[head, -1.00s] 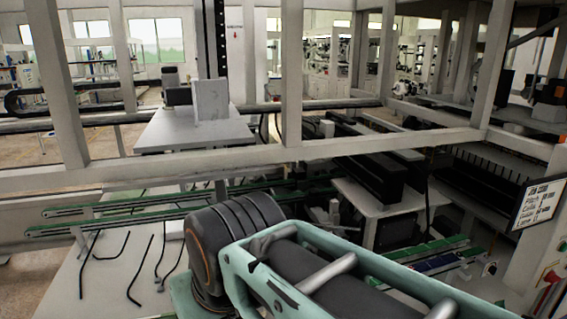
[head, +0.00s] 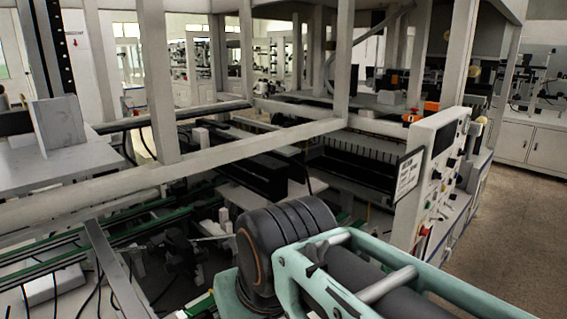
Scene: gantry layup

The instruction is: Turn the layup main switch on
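A light control panel (head: 440,172) stands upright at the right of the head view, seen at a steep angle. It carries a dark screen, several dark knobs or switches, a red button (head: 425,231) low on its near edge and an orange part on top. I cannot tell which control is the layup main switch. My arm, teal and dark grey, crosses the lower middle of the view, left of and nearer than the panel. My gripper is not in view.
A grey frame with posts and a long beam (head: 230,152) runs across the left and middle. A black-and-white sign (head: 408,174) hangs beside the panel. Open brown floor (head: 520,205) lies to the right.

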